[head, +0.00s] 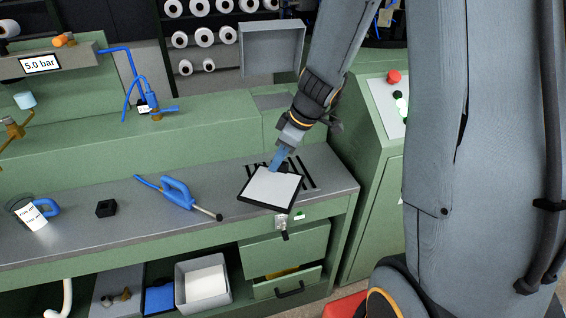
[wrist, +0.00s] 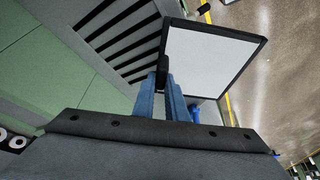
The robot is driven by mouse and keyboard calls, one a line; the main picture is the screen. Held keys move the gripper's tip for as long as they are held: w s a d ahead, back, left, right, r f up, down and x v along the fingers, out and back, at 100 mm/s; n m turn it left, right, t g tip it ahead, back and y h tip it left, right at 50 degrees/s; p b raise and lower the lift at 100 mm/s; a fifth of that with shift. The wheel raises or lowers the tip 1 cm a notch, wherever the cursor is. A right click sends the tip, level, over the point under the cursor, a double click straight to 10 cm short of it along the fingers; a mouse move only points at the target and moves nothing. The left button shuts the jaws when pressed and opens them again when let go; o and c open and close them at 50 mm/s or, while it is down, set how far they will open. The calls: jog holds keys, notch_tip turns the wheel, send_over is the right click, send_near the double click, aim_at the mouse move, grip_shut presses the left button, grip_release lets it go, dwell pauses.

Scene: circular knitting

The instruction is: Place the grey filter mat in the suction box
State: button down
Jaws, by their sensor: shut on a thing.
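The filter mat (head: 272,188) is a pale grey square panel with a black rim. My gripper (head: 277,160) has blue fingers and is shut on the mat's far edge in the head view. In the wrist view the fingers (wrist: 168,85) close at a dark tab on the rim, and the mat (wrist: 210,60) extends beyond them, tilted in the picture. A dark slotted grate (head: 307,174) lies in the bench top behind and right of the mat, partly hidden by it. I cannot tell for sure whether this grate is the suction box, or whether the mat touches the bench.
On the bench (head: 120,235) are a blue-handled tool (head: 178,193), a small black block (head: 106,208) and a blue mug with a label (head: 35,212). A valve with a black handle (head: 283,226) hangs at the front edge. A control panel with a red button (head: 394,77) stands at right.

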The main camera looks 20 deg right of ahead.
aim_at(286, 172)
jog(key=m, duration=0.1)
jog(key=f+m, duration=0.1)
jog(key=m, duration=0.1)
jog(key=f+m+t+h, duration=0.1)
jog(key=shift+s+d+m, duration=0.15)
jog(key=shift+d+m, duration=0.15)
jog(key=shift+d, duration=0.05)
jog(key=m, duration=0.1)
jog(key=f+m+h, duration=0.1)
jog(key=m, duration=0.1)
jog(key=d+m+h, duration=0.1)
jog(key=shift+s+f+t, duration=0.25)
jog(key=shift+s+t, duration=0.05)
jog(key=shift+d+f+m+h, duration=0.2)
jog(key=shift+f+m+h, duration=0.1)
jog(key=shift+m, duration=0.7)
